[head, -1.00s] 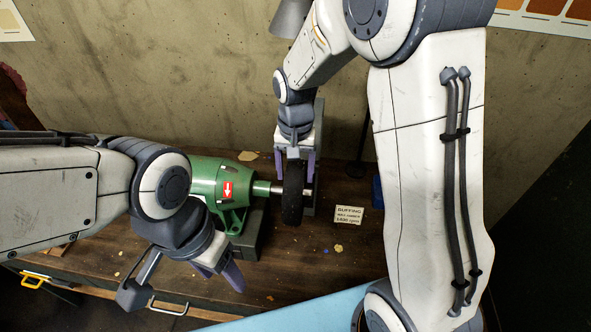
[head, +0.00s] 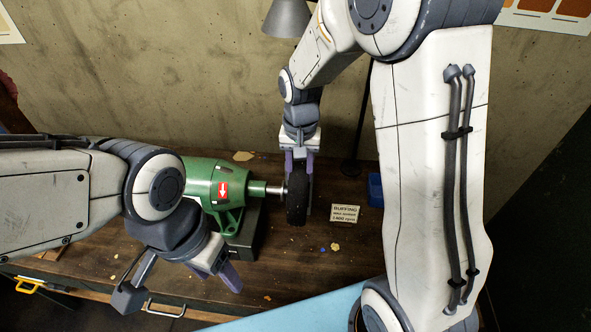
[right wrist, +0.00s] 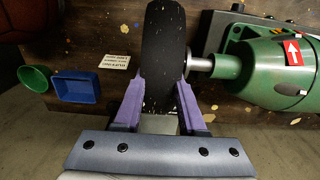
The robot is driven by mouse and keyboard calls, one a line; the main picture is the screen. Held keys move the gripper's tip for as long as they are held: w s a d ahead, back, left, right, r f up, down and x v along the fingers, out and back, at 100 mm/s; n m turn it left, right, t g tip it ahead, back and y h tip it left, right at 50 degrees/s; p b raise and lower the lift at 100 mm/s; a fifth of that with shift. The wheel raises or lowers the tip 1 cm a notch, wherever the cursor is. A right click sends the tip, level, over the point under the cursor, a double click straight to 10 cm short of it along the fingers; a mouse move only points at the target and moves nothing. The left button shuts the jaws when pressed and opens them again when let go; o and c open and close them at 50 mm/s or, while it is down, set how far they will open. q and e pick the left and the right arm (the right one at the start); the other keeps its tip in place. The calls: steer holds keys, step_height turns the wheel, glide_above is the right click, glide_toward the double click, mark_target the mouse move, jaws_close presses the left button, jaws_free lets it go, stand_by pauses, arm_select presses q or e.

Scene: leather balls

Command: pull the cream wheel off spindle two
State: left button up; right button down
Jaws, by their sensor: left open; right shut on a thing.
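A wheel with a dark, speckled rim (head: 297,203) is seen edge-on in the head view; I see no cream colour on it. My right gripper (head: 298,177) is shut on this wheel from behind. In the right wrist view the wheel (right wrist: 163,50) stands between the two purple fingers. The silver spindle (head: 271,189) of the green machine (head: 205,180) reaches to the wheel's left side. No spindle end shows on the wheel's right. I cannot tell whether the tip is still inside the hub. My left gripper (head: 222,280) is open and empty, in front of the machine.
A small label card (head: 346,214) lies right of the wheel, with a blue tray (head: 375,190) beyond it. The right wrist view also shows a green cup (right wrist: 34,78). A grey lamp shade (head: 287,18) hangs above.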

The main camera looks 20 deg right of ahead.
steer(key=s+d, duration=0.2)
steer(key=d, duration=0.4)
steer(key=shift+s, duration=0.25)
stand_by(1.1)
steer(key=shift+d, duration=0.15)
